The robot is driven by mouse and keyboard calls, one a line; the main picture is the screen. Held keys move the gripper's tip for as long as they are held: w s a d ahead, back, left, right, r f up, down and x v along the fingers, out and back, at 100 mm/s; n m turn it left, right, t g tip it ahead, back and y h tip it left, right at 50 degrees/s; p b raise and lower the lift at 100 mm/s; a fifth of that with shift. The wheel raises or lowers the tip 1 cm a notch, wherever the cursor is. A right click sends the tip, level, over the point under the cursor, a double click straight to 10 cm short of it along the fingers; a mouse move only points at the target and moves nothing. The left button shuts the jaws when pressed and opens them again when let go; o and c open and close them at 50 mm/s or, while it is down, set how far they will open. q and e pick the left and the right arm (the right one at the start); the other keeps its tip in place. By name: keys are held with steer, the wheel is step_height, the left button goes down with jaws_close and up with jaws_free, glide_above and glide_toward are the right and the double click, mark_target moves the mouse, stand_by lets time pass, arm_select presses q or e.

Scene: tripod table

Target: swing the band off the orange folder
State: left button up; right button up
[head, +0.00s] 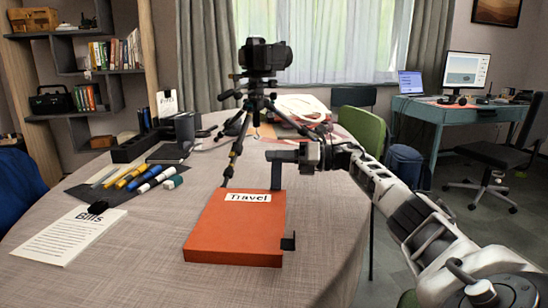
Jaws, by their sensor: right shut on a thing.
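The orange folder (235,228) lies flat on the table, with a white "Travel" label (248,197) near its far edge. A dark upright strip, which looks like the band (277,177), stands at the folder's far right corner. My right gripper (277,156) is at the top of this strip and shut on it. The exact grip is too small to make out. A small dark tab (288,242) sits at the folder's right edge near the front. The folder's top face is clear of any strip. My left gripper is not in view.
A black tripod with a camera (264,57) stands just behind the folder, one leg close to its far edge. Several markers (150,179) lie on a dark mat to the left. A "Bills" sheet (70,236) lies at front left. A green chair (364,130) stands at right.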

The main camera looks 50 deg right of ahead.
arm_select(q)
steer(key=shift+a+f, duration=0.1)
arm_select(e)
steer(key=o, duration=0.7)
steer(key=b+v, duration=0.1)
steer(key=v, duration=1.1)
steer(key=shift+s+d, duration=0.25)
steer(key=shift+d, duration=0.1)
steer(key=shift+s+d+f+b, duration=0.2)
steer(key=shift+s+d+b, duration=0.15)
steer(key=shift+b, duration=0.5)
steer(key=shift+s+d+b, duration=0.1)
steer(key=shift+s+b, duration=0.1)
steer(key=shift+b, duration=0.25)
steer(key=shift+s+d+r+b, duration=0.1)
steer(key=shift+s+d+b, duration=0.4)
steer(key=shift+b, duration=0.35)
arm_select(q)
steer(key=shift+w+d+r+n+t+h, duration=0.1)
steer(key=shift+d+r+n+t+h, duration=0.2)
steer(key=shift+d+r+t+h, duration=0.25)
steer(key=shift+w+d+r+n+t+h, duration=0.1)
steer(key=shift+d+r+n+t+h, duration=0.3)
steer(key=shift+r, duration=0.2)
arm_select(e)
steer(key=shift+s+r, duration=0.1)
steer(key=shift+s, duration=0.15)
